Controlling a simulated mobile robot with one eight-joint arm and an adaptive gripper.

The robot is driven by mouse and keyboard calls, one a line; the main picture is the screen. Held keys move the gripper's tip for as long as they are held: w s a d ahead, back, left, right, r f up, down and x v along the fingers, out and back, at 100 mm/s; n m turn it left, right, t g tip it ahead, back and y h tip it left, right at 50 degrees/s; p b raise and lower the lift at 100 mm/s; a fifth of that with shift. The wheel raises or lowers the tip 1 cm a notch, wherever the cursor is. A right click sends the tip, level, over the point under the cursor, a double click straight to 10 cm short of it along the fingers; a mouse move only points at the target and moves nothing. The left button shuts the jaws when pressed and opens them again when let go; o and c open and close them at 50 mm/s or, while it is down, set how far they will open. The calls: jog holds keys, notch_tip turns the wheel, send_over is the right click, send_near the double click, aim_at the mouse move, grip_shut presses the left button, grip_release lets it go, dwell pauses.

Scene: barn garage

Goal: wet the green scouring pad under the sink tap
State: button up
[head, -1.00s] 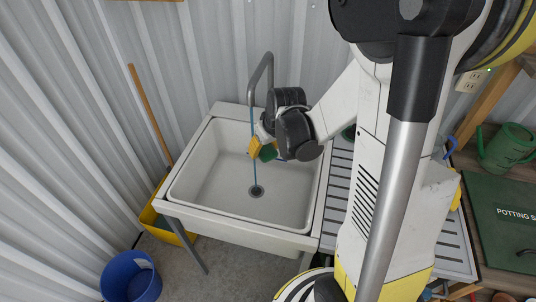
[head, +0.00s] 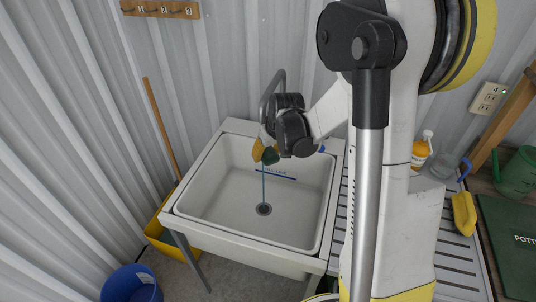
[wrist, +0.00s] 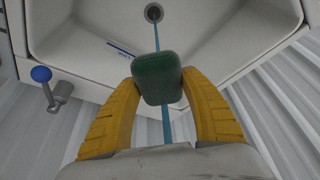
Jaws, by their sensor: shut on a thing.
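My gripper (wrist: 160,95) has yellow fingers and is shut on the green scouring pad (wrist: 157,76), holding it above the sink basin. In the head view the pad (head: 270,156) shows beside a yellow finger, below the tap. The grey tap (head: 273,88) arches at the back of the white sink (head: 232,188), its outlet partly hidden by my wrist. A thin blue stream of water (head: 264,188) runs down to the drain (head: 264,209). In the wrist view the stream (wrist: 156,38) shows on both sides of the pad, so the pad lies across its line; exact contact cannot be told.
A blue-knobbed lever (wrist: 42,76) is beside the sink. A yellow bucket (head: 160,232) and a blue bucket (head: 131,284) stand on the floor at left.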

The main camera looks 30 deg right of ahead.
dwell(0.3)
jog(key=s+a, duration=0.1)
jog(key=s, duration=0.7)
jog(key=shift+a, duration=0.25)
jog(key=shift+r, duration=0.1)
dwell(1.2)
jog(key=s+a+r+p, duration=0.1)
jog(key=s+r+p, duration=0.2)
jog(key=s+r, duration=0.1)
jog(key=shift+s, duration=0.4)
jog(key=shift+f, duration=0.1)
